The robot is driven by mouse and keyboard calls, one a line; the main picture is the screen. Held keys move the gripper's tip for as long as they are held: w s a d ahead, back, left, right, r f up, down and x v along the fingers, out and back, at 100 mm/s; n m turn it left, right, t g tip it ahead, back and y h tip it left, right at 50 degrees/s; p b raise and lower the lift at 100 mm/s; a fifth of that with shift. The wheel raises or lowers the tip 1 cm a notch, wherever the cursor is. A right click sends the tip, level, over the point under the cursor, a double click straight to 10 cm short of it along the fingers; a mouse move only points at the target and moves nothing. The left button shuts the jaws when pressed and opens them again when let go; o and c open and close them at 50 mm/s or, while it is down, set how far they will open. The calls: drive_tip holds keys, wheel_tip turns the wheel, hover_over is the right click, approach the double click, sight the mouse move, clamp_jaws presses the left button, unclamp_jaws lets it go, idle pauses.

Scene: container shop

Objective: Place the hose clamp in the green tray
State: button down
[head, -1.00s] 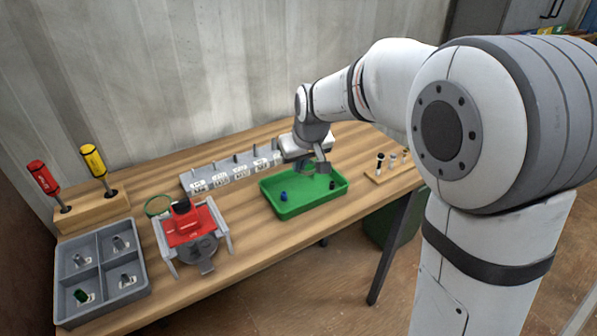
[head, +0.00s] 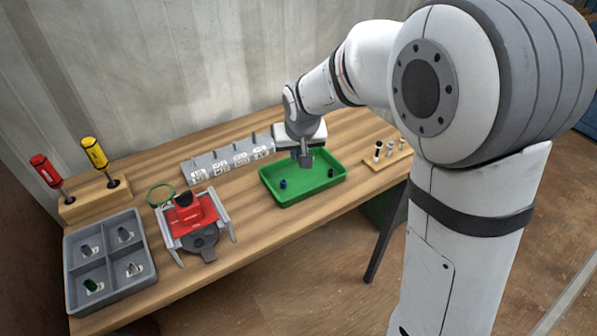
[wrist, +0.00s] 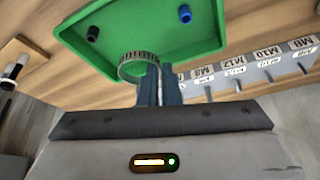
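The hose clamp (wrist: 138,66), a silver metal band ring, shows in the wrist view at the fingertips. My gripper (wrist: 159,72) looks shut on one side of its band, with the ring sticking out to the left. In the head view my gripper (head: 305,160) is over the back part of the green tray (head: 318,188); the clamp is hard to make out there. The tray also shows in the wrist view (wrist: 140,30). It holds a blue piece (wrist: 185,13) and a black piece (wrist: 93,33). I cannot tell whether the clamp touches the tray.
A grey labelled rack (head: 228,162) stands behind the tray. A small wooden peg stand (head: 388,162) is at its right. A red fixture (head: 195,215), a green ring (head: 160,195), a grey divided bin (head: 108,262) and a screwdriver stand (head: 95,202) are at the left.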

sight(296, 179)
wheel_tip(296, 179, down, 8)
drive_tip(key=shift+r, duration=0.25)
drive_tip(key=shift+f, duration=0.2)
drive_tip(key=c, duration=1.6)
unclamp_jaws()
drive_tip(key=shift+r, duration=0.1)
